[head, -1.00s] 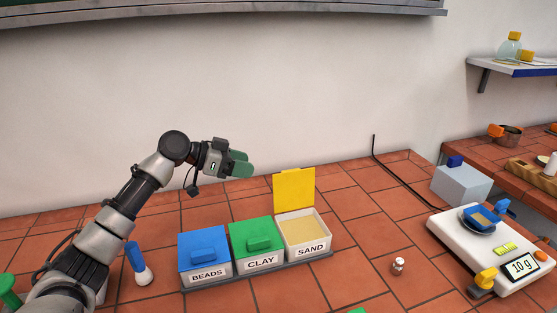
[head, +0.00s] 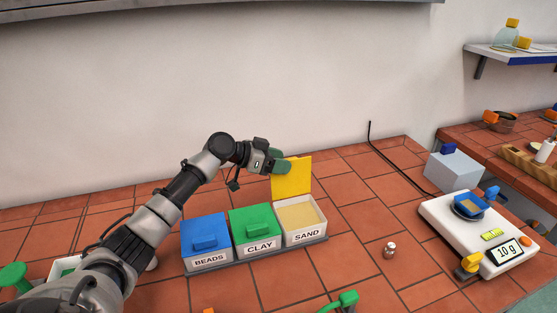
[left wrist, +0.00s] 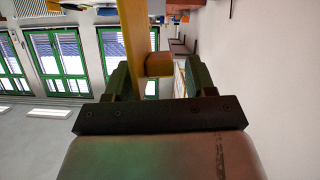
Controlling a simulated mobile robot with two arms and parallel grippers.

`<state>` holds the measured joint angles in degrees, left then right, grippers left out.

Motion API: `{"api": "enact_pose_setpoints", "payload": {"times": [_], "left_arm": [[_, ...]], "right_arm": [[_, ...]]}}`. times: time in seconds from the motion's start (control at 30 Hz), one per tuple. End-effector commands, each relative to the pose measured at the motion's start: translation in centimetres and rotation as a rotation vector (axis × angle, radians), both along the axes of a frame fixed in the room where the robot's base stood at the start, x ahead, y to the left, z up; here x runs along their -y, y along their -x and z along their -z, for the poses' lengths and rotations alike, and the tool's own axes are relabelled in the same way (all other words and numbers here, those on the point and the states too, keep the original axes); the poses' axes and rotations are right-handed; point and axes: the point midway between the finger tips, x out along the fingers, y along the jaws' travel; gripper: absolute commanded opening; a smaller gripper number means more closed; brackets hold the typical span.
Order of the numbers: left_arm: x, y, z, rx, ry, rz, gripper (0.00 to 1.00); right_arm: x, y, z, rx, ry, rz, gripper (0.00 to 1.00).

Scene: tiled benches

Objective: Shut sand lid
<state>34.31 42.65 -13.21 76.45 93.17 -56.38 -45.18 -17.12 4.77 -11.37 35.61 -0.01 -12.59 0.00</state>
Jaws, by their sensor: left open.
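The sand box (head: 303,222) is at the right end of a row of three labelled boxes, with pale sand in it. Its yellow lid (head: 294,182) stands upright, hinged at the back. My left gripper (head: 281,164), with green fingers, is open at the lid's upper left corner. In the left wrist view, the yellow lid (left wrist: 136,35) shows edge-on between the two open fingers (left wrist: 158,85), and its block handle (left wrist: 159,65) lies between them too. I cannot tell whether a finger touches the lid. My right gripper is not in view.
The clay box (head: 254,227) with its green lid and the beads box (head: 205,236) with its blue lid are shut. A small metal weight (head: 390,249) and a scale (head: 470,232) reading 10 g are to the right.

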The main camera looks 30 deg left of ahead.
Motion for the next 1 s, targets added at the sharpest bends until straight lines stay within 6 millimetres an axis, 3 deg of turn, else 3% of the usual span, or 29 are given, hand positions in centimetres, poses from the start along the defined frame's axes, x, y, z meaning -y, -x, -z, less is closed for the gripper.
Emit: {"api": "enact_pose_setpoints", "payload": {"times": [0.07,0.43,0.73,1.0], "left_arm": [[0.0,0.0,0.0,0.000,0.000,0.000,0.55],[-0.1,0.0,0.0,0.000,0.000,-0.001,0.00],[0.1,0.2,0.1,0.016,-0.020,0.000,0.00],[1.3,1.2,0.0,0.103,-0.120,0.003,0.00]], "right_arm": [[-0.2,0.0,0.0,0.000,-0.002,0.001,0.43],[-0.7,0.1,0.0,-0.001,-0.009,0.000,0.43],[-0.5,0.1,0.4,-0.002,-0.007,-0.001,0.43],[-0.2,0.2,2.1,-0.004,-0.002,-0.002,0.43]]}}
